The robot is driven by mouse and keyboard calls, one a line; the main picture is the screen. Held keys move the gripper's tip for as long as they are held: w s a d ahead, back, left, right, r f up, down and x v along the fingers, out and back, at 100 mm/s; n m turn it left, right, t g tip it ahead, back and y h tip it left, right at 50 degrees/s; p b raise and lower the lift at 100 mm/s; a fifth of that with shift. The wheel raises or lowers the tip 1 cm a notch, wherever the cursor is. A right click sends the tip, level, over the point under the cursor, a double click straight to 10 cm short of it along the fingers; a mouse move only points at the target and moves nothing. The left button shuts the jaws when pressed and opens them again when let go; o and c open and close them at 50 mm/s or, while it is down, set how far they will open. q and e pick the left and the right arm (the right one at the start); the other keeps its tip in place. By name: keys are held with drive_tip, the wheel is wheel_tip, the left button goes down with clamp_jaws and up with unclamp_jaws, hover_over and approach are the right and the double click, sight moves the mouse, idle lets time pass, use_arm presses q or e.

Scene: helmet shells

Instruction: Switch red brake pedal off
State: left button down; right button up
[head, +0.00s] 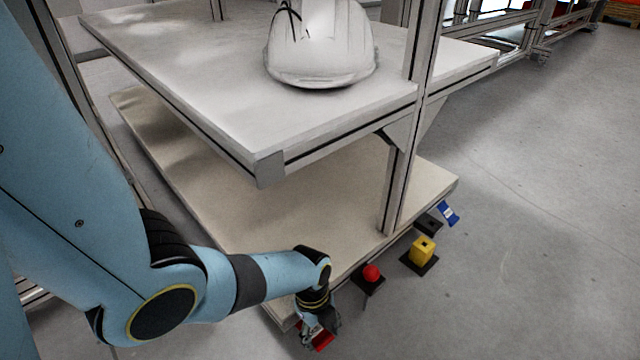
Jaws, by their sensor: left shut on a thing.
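The red brake pedal (322,341) is at the front corner of the lower shelf, low in the head view. My left gripper (314,328) reaches down onto it and is shut on it. The fingers and wrist cover part of the pedal, so its exact angle is hard to tell. My right gripper is not in view.
A red ball-shaped knob (372,273), a yellow block (422,251) and a blue pedal (448,213) stand along the shelf's right edge. A white helmet (322,50) rests on the upper shelf (220,90). Open floor (540,200) lies to the right.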

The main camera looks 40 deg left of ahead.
sight(314, 332)
use_arm(q)
drive_tip(key=shift+s+d+f, duration=0.15)
drive_tip(key=shift+s+d, duration=0.2)
drive_tip(key=shift+s, duration=0.25)
drive_tip(key=c, duration=0.8)
unclamp_jaws()
drive_tip(key=o, duration=0.4)
drive_tip(key=shift+w, duration=0.1)
drive_tip(key=shift+c, duration=0.2)
drive_tip(key=shift+w+a, duration=0.15)
drive_tip(key=shift+w+a+r, duration=0.1)
drive_tip(key=shift+a+r, duration=0.05)
drive_tip(key=shift+r, duration=0.4)
wheel_tip(314, 332, up, 11)
drive_tip(key=a, duration=0.1)
drive_tip(key=shift+a, duration=0.25)
